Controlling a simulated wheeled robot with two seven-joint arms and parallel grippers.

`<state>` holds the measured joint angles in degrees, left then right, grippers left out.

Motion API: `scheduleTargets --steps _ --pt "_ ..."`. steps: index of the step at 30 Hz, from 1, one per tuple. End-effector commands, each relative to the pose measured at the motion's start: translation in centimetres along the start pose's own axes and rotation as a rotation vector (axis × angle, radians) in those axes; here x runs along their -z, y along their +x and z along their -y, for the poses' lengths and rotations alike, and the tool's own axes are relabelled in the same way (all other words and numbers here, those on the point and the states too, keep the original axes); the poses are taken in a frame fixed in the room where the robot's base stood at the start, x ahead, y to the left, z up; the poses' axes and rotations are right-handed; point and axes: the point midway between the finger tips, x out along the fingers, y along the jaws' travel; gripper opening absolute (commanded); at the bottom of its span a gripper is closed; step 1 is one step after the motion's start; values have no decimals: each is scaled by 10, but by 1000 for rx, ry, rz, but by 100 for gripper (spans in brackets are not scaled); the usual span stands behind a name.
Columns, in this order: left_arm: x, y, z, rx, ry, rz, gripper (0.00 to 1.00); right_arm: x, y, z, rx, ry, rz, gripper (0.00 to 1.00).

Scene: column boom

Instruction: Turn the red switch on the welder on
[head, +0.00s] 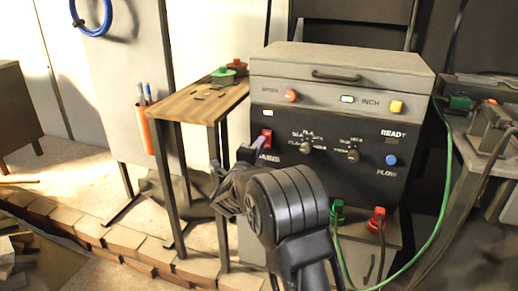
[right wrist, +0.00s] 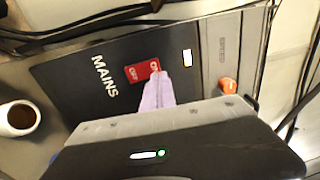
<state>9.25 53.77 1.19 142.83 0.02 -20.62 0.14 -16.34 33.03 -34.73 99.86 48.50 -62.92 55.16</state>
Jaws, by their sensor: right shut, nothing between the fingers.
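The welder (head: 340,70) is a grey box with a black front panel, right of centre in the head view. Its red switch (head: 267,137) is at the panel's left, above the MAINS label. In the right wrist view the red rocker switch (right wrist: 134,74) shows OFF and ON marks, with a lit white lamp (right wrist: 187,58) beside it. My right gripper (head: 257,144) is shut and empty, its pale lilac fingertips (right wrist: 157,78) at the switch's ON end. They cover part of its lower edge; I cannot tell if they touch. My left gripper is not in view.
A wooden side table (head: 200,103) with red and green items stands left of the welder. Knobs (head: 306,146) and a blue button (head: 391,160) are further right on the panel. Green (head: 337,211) and red (head: 377,219) connectors with cables sit below.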

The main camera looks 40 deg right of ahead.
Motion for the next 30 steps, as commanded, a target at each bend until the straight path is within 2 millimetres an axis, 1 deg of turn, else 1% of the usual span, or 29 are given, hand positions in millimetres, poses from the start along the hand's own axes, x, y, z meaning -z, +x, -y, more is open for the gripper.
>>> scheduleTargets --steps 1,5,12,15,18,21,30 --pt "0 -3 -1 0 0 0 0 -2 -9 4 -2 3 5 0" --pt "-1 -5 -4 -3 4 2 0 -2 -28 10 -2 3 5 0" --pt "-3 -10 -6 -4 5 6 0 -2 -69 22 -2 2 5 0" --pt "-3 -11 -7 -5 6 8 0 -1 -82 25 -1 3 3 0" --pt "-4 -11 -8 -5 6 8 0 -1 -91 27 -1 3 3 0" --pt "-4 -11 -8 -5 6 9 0 -1 -94 28 0 3 3 0" --pt "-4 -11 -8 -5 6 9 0 -1 -95 28 0 2 3 0"
